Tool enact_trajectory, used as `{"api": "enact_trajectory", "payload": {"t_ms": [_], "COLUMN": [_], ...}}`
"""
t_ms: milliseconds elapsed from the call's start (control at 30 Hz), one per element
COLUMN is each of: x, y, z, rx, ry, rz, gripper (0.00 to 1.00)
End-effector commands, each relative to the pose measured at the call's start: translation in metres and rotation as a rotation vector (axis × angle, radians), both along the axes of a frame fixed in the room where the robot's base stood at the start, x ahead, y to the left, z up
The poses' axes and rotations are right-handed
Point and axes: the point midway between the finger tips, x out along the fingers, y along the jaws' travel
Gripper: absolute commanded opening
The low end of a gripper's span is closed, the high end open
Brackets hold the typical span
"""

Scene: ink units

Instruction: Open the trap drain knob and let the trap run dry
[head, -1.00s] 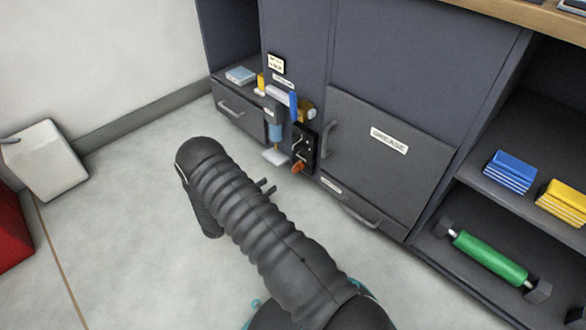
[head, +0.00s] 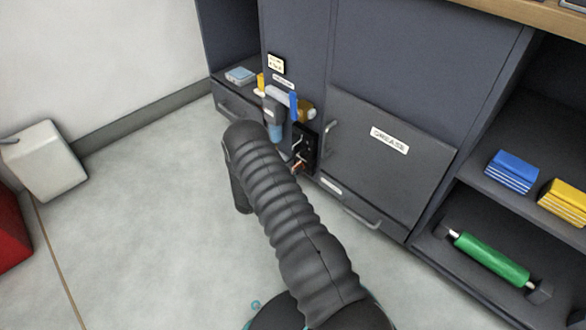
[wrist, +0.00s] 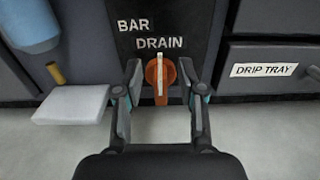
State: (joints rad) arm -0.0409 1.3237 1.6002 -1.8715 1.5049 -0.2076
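The orange drain knob (wrist: 152,76) is on a dark panel (wrist: 190,25) below the words BAR and DRAIN. Its white pointer line stands upright. In the head view a bit of the knob (head: 298,167) shows past my arm. My gripper (wrist: 160,71) is open, with one finger on each side of the knob; I cannot tell if either touches it. The gripper is hidden behind my arm in the head view. The blue trap bowl (wrist: 28,22) hangs left of the panel, with a brass stub (wrist: 55,73) below it. The liquid level inside cannot be made out.
A white pad or tray (wrist: 70,104) sits below the stub, left of my gripper. A drawer labelled DRIP TRAY (wrist: 265,85) is to the right. The GREASE door (head: 390,165) has a protruding handle (head: 329,140). Open floor (head: 140,220) lies left.

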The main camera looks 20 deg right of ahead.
Motion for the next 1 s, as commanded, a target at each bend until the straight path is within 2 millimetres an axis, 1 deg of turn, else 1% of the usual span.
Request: {"api": "enact_trajectory", "payload": {"t_ms": [267, 300, 367, 400, 433, 767, 1000], "x": [0.0003, 0.0003, 0.0003, 0.0003, 0.0003, 0.0000, -0.0016], "y": [-0.0013, -0.0013, -0.0013, -0.0013, -0.0013, -0.0014, -0.0022], "z": [0.0000, 0.0001, 0.0001, 0.0001, 0.0001, -0.0003, -0.0012], "rx": [0.000, 0.000, 0.000, 0.000, 0.000, 0.005, 0.037], "ry": [0.000, 0.000, 0.000, 0.000, 0.000, -0.013, -0.106], "rz": [0.000, 0.000, 0.000, 0.000, 0.000, 0.000, -0.001], "gripper": [0.40, 0.30, 0.15, 0.05, 0.00, 0.00, 0.00]}}
